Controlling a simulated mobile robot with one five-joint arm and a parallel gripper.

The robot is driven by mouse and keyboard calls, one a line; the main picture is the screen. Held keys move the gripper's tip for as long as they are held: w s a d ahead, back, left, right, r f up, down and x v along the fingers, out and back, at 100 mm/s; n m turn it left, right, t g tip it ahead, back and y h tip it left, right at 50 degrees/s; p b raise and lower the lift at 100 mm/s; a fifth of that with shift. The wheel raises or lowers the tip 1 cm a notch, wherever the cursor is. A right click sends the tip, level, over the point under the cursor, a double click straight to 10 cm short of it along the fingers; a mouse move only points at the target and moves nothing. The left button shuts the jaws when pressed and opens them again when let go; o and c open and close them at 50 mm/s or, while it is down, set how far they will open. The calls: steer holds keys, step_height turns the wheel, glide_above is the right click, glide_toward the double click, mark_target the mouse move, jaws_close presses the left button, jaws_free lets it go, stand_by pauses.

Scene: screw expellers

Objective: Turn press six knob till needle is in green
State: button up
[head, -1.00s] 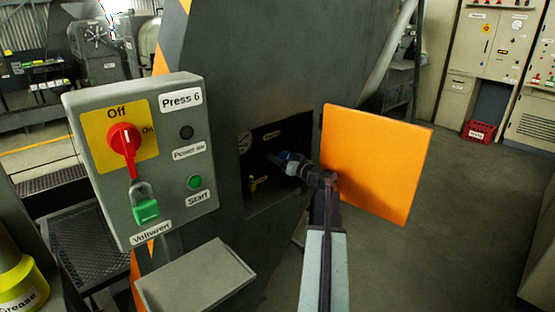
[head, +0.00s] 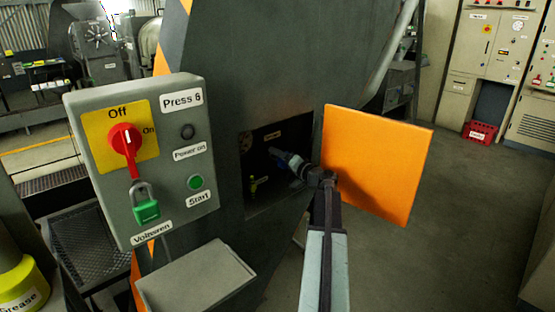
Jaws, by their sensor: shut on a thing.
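The Press 6 housing (head: 270,60) has an open dark recess with an orange door (head: 376,163) swung out to the right. My gripper (head: 284,158) reaches into this recess, shut on a small blue knob (head: 277,153). The fingertips and the knob are small and dark here, so the knob's angle cannot be read. A small yellow fitting (head: 253,186) stands low in the recess.
A grey control box (head: 150,160) labelled Press 6 stands left of the recess, with a red switch (head: 125,138) and a green padlock (head: 147,210). A grey box top (head: 195,278) lies below it. The floor right of the door is clear.

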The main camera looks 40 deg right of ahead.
steer(key=shift+w, duration=0.1)
stand_by(0.4)
steer(key=o, duration=1.4)
steer(key=s, duration=0.7)
steer(key=shift+s+a, duration=0.3)
steer(key=shift+s, duration=0.1)
